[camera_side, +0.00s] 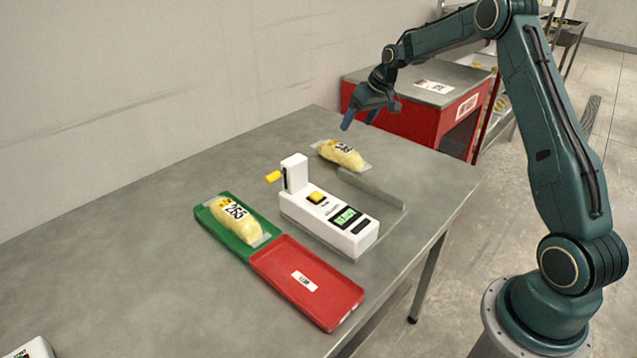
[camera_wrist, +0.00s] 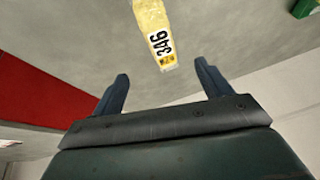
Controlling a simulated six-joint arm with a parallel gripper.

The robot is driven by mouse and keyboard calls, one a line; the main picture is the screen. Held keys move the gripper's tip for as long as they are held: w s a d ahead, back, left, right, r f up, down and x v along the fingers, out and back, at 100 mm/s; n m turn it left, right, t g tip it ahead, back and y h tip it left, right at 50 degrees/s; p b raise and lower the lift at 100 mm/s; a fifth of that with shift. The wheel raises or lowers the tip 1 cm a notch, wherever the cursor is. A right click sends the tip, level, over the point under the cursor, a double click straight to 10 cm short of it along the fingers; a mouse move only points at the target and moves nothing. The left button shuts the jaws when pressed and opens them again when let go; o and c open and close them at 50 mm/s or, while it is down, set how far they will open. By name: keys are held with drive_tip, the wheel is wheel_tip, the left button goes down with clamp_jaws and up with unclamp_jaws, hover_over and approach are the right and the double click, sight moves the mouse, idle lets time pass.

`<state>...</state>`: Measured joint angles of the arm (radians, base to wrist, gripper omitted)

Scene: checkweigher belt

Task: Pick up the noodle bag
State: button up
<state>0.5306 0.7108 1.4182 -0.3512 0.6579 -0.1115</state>
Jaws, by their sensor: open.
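A noodle bag (camera_side: 341,154), yellow in clear wrap with a printed number label, lies on the grey table behind the white weighing device. In the wrist view the same bag (camera_wrist: 152,22) shows at the top, its label reading 346. My gripper (camera_side: 360,118) is open and empty, above the table and up and to the right of this bag. In the wrist view the open fingers (camera_wrist: 160,90) stand apart, with the bag beyond them and not between them. A second noodle bag (camera_side: 238,218), labelled 255, lies on the green tray (camera_side: 207,222).
The white weighing device (camera_side: 328,222) has a yellow lever, a yellow button and a green display. A low grey rail (camera_side: 372,191) stands beside the far bag. A red tray (camera_side: 322,298) adjoins the green one. A red cabinet (camera_side: 418,118) stands behind the table.

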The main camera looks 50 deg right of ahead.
sight(342, 147)
drive_tip(key=x, duration=0.7)
drive_tip(key=shift+w+f, duration=0.15)
drive_tip(key=shift+f, duration=0.15)
drive_tip(key=shift+f, duration=0.1)
drive_tip(key=shift+x, duration=2.5)
drive_tip(key=shift+a, duration=0.1)
drive_tip(key=c, duration=1.3)
